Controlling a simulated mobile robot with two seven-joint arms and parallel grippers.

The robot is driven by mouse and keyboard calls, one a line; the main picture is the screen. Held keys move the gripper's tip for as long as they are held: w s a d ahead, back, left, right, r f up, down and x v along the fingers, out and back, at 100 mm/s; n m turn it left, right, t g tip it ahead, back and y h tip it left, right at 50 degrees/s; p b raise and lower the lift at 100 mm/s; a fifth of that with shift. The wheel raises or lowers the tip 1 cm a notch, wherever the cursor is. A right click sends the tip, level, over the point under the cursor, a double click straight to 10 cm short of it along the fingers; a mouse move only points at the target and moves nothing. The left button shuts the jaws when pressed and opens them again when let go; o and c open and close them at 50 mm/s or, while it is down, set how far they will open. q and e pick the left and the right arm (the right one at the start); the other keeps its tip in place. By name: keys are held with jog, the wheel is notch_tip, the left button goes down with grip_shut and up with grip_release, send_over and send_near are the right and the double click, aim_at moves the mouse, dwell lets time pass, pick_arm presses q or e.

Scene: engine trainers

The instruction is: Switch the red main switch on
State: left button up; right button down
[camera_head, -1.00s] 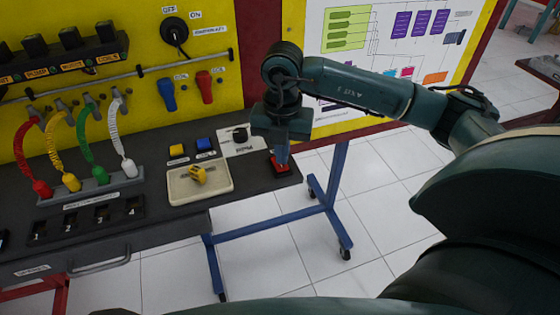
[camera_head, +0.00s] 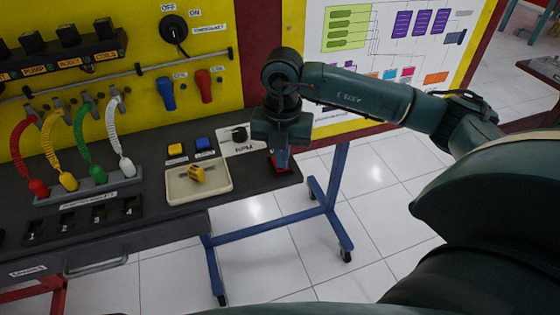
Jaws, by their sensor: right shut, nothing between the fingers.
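The red main switch (camera_head: 272,163) sits on a dark base at the right end of the grey bench. It is mostly hidden behind my right gripper, and only bits of red show around the fingers. My right gripper (camera_head: 282,164) points down at the switch, with its fingers shut and empty. The fingertips overlap the switch in the picture; I cannot tell whether they touch it. The switch's position cannot be read. My left gripper is not in view.
Left of the switch are a black knob (camera_head: 240,134), blue button (camera_head: 203,144), yellow button (camera_head: 175,149) and a cream tray (camera_head: 213,191) holding a yellow item. Coloured cables (camera_head: 88,158) hang further left. Open floor lies beyond the bench's right end.

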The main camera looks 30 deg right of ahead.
jog(key=shift+r+p, duration=2.5)
jog(key=shift+r, duration=0.95)
